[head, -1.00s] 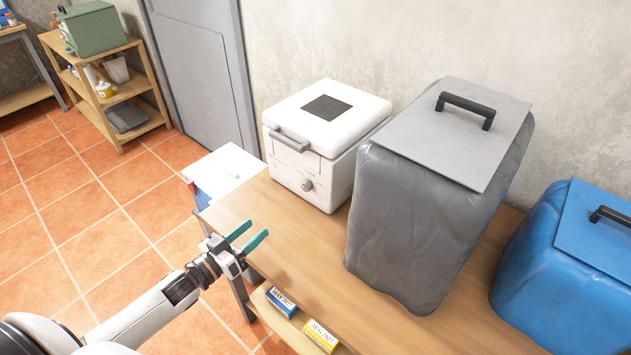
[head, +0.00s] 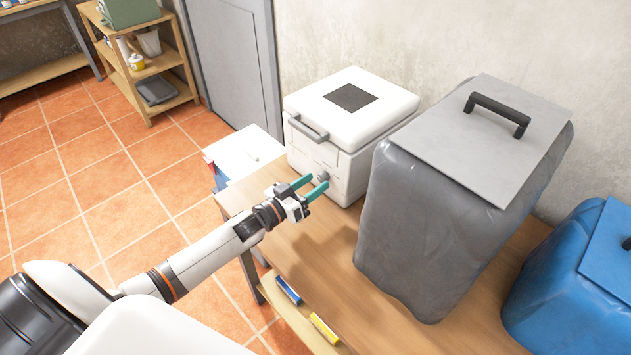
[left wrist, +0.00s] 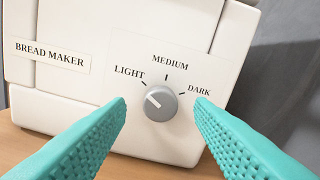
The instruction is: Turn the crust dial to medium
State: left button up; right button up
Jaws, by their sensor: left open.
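The white bread maker (head: 352,119) stands on the wooden table, with a dark window in its lid and a grey front handle. Its grey crust dial (left wrist: 160,103) sits between the LIGHT, MEDIUM and DARK marks, and its white pointer line aims up-left at LIGHT. In the head view the dial (head: 323,177) is partly hidden by my gripper. My left gripper (head: 318,181) is open in front of the dial. In the left wrist view its teal fingertips (left wrist: 160,100) flank the dial left and right, apart from it. My right gripper is out of view.
A large grey container (head: 440,215) with a flat lid stands close to the right of the bread maker. A blue container (head: 560,285) is farther right. Bare table (head: 310,245) lies in front. Blue and yellow boxes sit on a lower shelf.

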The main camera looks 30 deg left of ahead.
pick_arm(q)
jog(key=shift+w+d, duration=0.2)
jog(key=shift+w, duration=0.5)
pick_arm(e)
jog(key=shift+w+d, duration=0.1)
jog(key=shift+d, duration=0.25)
pick_arm(q)
jog(key=c, duration=1)
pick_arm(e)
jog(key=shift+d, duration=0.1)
